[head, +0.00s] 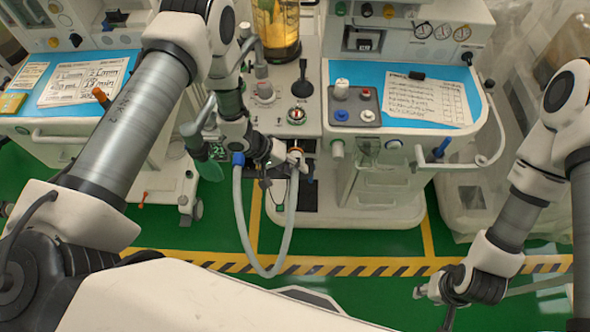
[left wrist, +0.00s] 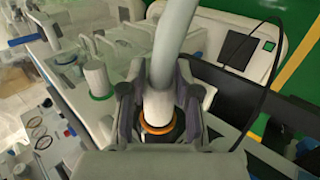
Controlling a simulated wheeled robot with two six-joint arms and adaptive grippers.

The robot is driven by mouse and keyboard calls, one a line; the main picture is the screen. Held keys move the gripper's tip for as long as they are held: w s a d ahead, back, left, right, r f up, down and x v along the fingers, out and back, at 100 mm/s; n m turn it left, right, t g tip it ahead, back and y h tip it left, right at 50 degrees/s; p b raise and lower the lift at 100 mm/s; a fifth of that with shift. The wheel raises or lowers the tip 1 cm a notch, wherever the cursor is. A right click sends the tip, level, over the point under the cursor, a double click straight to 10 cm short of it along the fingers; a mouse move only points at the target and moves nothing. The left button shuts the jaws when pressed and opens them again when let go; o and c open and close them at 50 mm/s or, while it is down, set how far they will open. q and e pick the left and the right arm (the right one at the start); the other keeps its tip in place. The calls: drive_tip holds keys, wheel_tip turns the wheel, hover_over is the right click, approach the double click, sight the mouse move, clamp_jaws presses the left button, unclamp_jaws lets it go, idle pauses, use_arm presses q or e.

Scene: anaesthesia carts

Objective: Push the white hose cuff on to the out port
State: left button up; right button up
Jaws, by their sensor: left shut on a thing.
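The white hose cuff (left wrist: 158,104) is between the fingers of my left gripper (left wrist: 158,112) in the left wrist view, with the grey hose (left wrist: 176,40) rising from it. An orange ring (left wrist: 158,127) shows right at the cuff's mouth, around a dark opening. I cannot tell if the cuff is seated there or just touching. In the head view my left gripper (head: 290,160) is at the cart's front, by the same orange ring (head: 296,150). The hose (head: 268,272) hangs in a loop to a blue cuff (head: 238,159). My right gripper (head: 422,292) is low at the right, its fingers unclear.
A white port with a green ring (left wrist: 97,82) stands beside my left gripper; it also shows in the head view (head: 337,149). Blue-topped carts with papers (head: 425,97) stand behind. A black cable (left wrist: 272,75) runs nearby. The green floor (head: 380,245) in front is clear.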

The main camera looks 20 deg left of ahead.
use_arm(q)
drive_tip(key=shift+w, duration=0.15)
drive_tip(key=o, duration=1.1)
drive_tip(key=shift+o, duration=0.2)
